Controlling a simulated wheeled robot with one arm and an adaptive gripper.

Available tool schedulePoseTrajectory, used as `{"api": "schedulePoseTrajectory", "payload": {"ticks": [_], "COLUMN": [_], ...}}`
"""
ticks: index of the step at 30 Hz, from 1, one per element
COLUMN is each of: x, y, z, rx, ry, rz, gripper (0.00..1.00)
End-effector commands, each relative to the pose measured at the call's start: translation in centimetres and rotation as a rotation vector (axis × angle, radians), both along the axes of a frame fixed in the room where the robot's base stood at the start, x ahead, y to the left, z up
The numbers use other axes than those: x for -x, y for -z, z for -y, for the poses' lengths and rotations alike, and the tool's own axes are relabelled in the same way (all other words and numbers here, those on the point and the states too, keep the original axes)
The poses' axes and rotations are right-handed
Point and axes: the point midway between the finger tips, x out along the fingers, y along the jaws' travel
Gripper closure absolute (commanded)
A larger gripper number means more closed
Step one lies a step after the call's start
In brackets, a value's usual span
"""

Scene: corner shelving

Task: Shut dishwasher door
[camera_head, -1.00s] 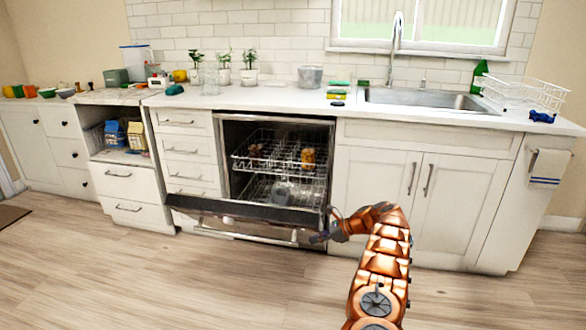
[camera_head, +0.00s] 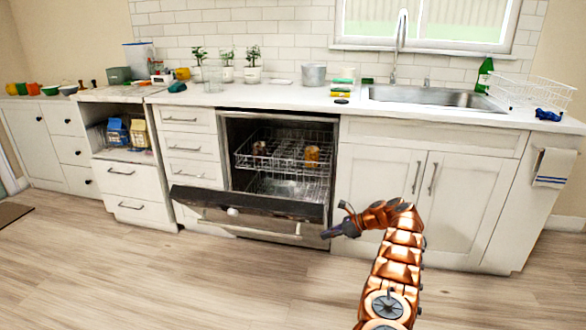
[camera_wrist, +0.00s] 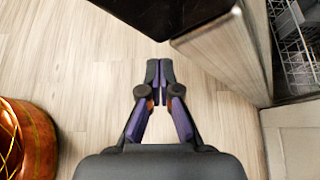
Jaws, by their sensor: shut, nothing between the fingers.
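The dishwasher door (camera_head: 262,224) is partly open, tilted outward from the dishwasher with its handle on the outer face. The dishwasher's racks (camera_head: 285,165) are visible inside, with an amber cup (camera_head: 312,155) and a brown cup (camera_head: 259,149) on the upper one. My gripper (camera_head: 324,234) is shut and empty at the door's right end, close to its outer side. In the wrist view my gripper (camera_wrist: 160,66) points at the floor beside the door's edge (camera_wrist: 222,45); whether it touches the door I cannot tell.
White cabinet doors (camera_head: 425,190) stand right of the dishwasher, and drawers (camera_head: 192,146) stand left. The counter above holds a sink (camera_head: 430,97), a dish rack (camera_head: 530,93) and potted plants (camera_head: 226,68). The wooden floor (camera_head: 200,285) in front is clear.

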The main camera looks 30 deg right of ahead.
Motion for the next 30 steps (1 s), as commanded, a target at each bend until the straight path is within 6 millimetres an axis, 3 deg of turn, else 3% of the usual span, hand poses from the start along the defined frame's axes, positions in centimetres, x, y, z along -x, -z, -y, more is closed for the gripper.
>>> {"api": "schedulePoseTrajectory", "payload": {"ticks": [18,30], "x": [3.0,3.2], "y": [1.4,1.3], "z": [3.7,4.0], "rx": [0.002,0.001], "ry": [0.0,0.0], "rz": [0.0,-0.001], "gripper": [1.0,1.0]}}
